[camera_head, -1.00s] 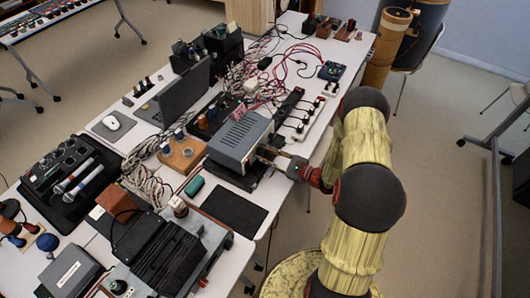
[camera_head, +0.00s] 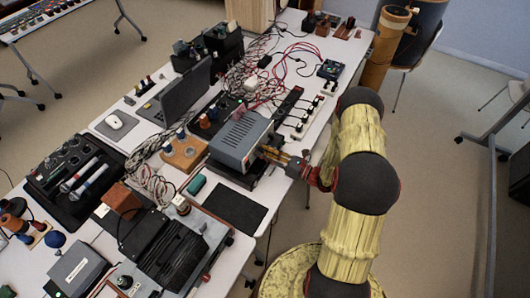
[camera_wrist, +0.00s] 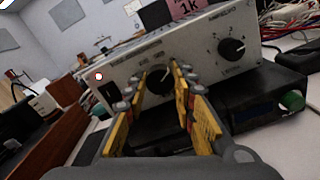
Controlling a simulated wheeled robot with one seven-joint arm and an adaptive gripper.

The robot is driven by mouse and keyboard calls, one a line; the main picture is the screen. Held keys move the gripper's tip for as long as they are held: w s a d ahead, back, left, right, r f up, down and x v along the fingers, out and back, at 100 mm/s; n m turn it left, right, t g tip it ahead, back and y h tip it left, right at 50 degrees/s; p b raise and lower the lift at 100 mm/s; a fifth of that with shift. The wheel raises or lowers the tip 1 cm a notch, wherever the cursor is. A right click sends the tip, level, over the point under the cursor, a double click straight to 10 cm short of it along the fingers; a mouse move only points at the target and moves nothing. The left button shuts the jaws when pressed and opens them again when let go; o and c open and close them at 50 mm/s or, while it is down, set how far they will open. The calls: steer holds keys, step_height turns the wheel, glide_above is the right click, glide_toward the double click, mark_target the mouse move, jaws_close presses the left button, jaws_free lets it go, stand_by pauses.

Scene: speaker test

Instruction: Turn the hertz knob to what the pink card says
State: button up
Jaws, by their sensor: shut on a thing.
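The grey instrument box (camera_head: 240,138) stands near the table's right edge; its front panel (camera_wrist: 203,58) fills the middle of the wrist view. A pink card (camera_wrist: 181,14) reading "1k" stands on top of it. The panel has a black knob (camera_wrist: 158,86) at centre and a second black knob (camera_wrist: 232,48) with a dial scale at right. My gripper (camera_wrist: 160,78), with yellow fingers, is shut on the centre knob, one finger on each side. It also shows at the box front in the head view (camera_head: 269,151). The small panel lettering is too blurred to read.
A black unit (camera_wrist: 265,100) with a green knob (camera_wrist: 291,100) lies under the box. A white power strip (camera_head: 306,118) and tangled cables lie behind and beside it. A black mat (camera_head: 236,208) lies in front. Floor to the right is open.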

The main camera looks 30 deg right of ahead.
steer(key=shift+m, duration=0.3)
steer(key=o, duration=1.1)
steer(key=shift+c, duration=0.2)
steer(key=shift+o, duration=0.5)
steer(key=v, duration=1.2)
